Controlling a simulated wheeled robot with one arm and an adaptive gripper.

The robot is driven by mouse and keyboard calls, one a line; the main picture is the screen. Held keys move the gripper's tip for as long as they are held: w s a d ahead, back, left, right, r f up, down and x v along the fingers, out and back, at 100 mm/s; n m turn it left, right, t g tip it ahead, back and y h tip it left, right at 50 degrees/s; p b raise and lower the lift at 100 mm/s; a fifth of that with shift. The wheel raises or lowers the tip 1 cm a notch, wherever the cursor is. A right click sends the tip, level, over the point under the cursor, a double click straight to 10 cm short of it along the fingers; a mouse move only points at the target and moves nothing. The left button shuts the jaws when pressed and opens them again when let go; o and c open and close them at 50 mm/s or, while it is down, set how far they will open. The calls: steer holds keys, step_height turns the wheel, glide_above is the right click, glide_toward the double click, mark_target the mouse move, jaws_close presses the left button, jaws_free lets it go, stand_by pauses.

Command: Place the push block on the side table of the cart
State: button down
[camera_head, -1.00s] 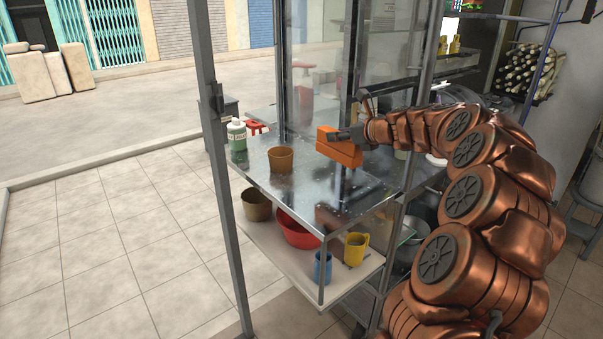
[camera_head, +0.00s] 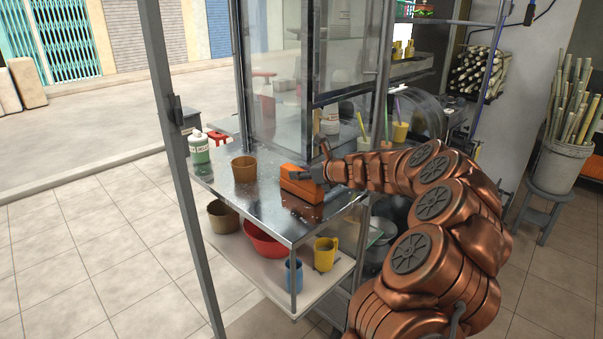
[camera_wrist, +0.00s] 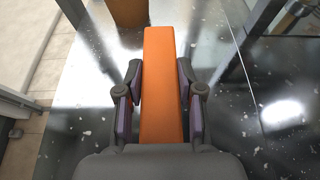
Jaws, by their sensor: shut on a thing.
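The orange push block (camera_head: 301,184) is at the steel side table (camera_head: 262,208) of the cart, near its right part. In the wrist view the block (camera_wrist: 163,85) runs lengthwise between the two fingers of my gripper (camera_wrist: 162,100). My gripper (camera_head: 318,174) is shut on the block from the right side. The block is low over the table top or resting on it; I cannot tell which. Its far end points toward a brown cup (camera_head: 244,169), which also shows in the wrist view (camera_wrist: 128,10).
A green-and-white bottle (camera_head: 199,148) stands at the table's far left corner. A lower shelf holds a red bowl (camera_head: 262,246), a yellow mug (camera_head: 325,254) and a blue cup (camera_head: 293,271). A grey post (camera_head: 178,150) rises in front. The table's front part is bare.

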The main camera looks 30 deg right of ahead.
steer(key=c, duration=0.7)
jaws_free()
steer(key=shift+f, duration=0.1)
